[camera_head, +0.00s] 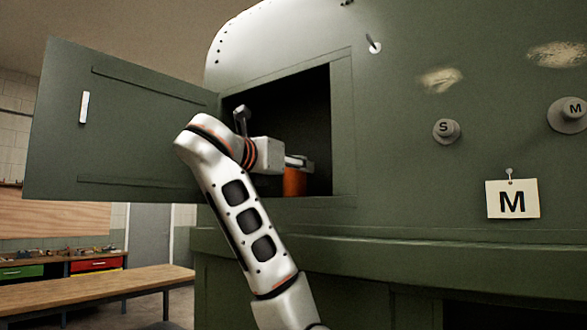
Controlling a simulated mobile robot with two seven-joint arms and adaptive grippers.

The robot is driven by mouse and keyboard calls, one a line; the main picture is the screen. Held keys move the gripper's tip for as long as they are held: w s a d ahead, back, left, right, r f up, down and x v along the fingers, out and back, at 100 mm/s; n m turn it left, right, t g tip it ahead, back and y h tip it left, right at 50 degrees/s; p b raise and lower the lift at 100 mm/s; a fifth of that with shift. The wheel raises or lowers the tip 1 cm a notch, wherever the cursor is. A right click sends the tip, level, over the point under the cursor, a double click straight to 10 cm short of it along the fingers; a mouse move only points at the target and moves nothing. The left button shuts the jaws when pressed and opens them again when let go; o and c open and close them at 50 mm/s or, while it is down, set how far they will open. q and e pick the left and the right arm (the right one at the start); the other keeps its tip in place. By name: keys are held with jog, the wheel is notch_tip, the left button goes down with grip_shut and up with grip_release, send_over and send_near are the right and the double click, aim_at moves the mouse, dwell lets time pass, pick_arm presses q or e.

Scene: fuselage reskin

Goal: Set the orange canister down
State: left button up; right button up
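The orange canister (294,183) is inside the open compartment (318,120) in the green fuselage, just above or on its floor; I cannot tell if it touches. My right gripper (300,163) reaches in from the left side of the opening, with its grey fingers around the upper part of the canister. It appears shut on the canister. The fingers and wrist hide the canister's top and part of its side. My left gripper is not in view.
The compartment's green door (130,125) stands wide open to the left. A white card marked M (512,199) hangs at the right, near knobs marked S (446,130) and M (570,114). A wooden bench (100,290) stands at lower left.

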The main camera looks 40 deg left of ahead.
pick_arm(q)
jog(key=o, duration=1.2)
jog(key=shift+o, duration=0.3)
pick_arm(e)
jog(key=shift+s+f, duration=0.15)
jog(key=shift+f, duration=0.15)
jog(key=shift+r, duration=0.1)
pick_arm(q)
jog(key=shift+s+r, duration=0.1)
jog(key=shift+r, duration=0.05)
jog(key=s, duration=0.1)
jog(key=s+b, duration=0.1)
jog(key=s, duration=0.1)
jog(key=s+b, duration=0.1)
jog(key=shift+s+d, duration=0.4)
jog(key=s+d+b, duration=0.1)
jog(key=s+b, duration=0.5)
jog(key=b, duration=0.3)
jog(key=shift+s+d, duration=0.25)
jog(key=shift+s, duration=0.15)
pick_arm(e)
notch_tip(320, 180, down, 11)
jog(key=d, duration=0.1)
jog(key=shift+s+h, duration=0.2)
jog(key=shift+h, duration=0.1)
jog(key=shift+s, duration=0.1)
